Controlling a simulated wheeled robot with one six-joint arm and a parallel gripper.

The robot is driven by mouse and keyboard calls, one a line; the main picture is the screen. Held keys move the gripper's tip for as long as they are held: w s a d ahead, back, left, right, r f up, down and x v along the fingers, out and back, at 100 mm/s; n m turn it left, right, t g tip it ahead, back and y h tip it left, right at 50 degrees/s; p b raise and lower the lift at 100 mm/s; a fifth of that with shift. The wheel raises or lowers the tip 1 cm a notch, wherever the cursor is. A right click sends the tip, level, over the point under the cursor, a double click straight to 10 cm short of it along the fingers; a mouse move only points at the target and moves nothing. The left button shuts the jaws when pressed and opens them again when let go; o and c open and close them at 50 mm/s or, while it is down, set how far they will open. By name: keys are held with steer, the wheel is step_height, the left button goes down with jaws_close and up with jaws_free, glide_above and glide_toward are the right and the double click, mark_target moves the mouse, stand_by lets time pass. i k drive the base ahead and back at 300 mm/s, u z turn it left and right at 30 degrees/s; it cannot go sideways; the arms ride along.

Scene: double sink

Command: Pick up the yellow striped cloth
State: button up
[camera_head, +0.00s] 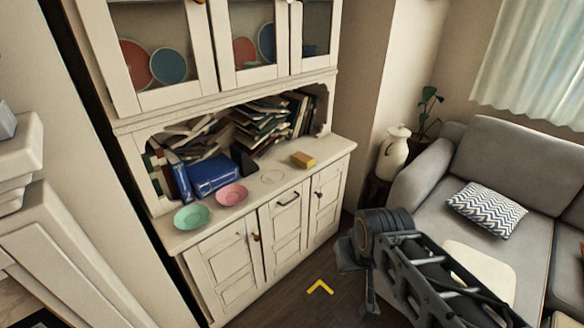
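I see no cloth that I can make out as yellow and striped. A small yellow block-like item (303,159) lies on the right part of the white cabinet's counter; at this size I cannot tell whether it is a folded cloth, and no stripes show. My dark arm reaches in from the lower right, in front of the sofa. The end of my arm, with my gripper (358,275), hangs over the floor to the right of the cabinet, well apart from the yellow item. Its fingers are not clear enough to tell open from shut.
The white cabinet (225,250) also holds a green plate (191,216), a pink plate (232,194), a blue box-like item (213,176) and piled books (260,125). A grey sofa (500,150) stands right. A yellow chevron (320,287) shows over the clear dark floor.

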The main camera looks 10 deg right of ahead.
mark_target(302, 159)
steer(key=z, duration=0.1)
steer(key=i, duration=1.85)
steer(key=u, duration=0.6)
